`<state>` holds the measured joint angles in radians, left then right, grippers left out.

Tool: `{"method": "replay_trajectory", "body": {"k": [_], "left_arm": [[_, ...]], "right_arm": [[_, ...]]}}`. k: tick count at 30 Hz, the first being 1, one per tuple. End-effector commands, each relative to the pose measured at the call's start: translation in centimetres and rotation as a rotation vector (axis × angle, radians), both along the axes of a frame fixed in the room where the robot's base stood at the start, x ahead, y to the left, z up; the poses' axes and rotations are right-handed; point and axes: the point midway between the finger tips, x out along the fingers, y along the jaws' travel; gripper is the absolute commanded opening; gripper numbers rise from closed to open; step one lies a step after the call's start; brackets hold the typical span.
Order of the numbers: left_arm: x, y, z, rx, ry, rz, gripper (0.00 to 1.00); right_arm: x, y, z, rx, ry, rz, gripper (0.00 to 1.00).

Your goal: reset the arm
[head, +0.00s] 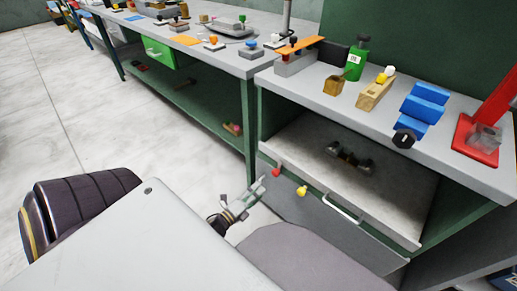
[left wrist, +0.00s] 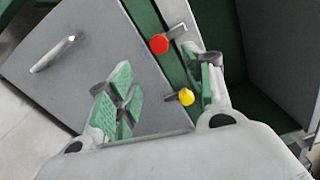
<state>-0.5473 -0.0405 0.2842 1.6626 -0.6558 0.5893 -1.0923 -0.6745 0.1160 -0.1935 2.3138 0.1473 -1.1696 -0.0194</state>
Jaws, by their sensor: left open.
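My left gripper (head: 243,200) is low in front of the right-hand workbench in the head view, beside the open drawer's front. It is open. In the left wrist view my left gripper (left wrist: 160,85) shows two green-padded fingers spread apart, with nothing held between them. A red knob (head: 276,173) and a yellow knob (head: 301,190) are just right of the gripper in the head view. In the left wrist view the red knob (left wrist: 159,44) and yellow knob (left wrist: 186,97) appear between and beyond the fingers. My right gripper is not in view.
The open drawer (head: 400,205) has a pale handle (head: 341,208) and a dark metal part (head: 350,160) inside. The floor (head: 100,120) at left is clear.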

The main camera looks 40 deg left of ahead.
Motion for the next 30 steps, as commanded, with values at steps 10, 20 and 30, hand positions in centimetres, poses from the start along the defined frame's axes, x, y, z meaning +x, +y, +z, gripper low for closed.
{"method": "replay_trajectory", "body": {"k": [10,20,30], "left_arm": [[-0.1,0.0,0.0,0.0,-0.001,0.0,0.51],[-0.1,0.0,0.0,-0.004,0.002,0.0,0.51],[-0.2,-0.5,-1.8,-0.137,0.091,0.031,0.51]], "right_arm": [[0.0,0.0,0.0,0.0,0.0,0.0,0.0],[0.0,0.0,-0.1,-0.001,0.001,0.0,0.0],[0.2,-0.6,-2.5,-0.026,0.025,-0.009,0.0]]}}
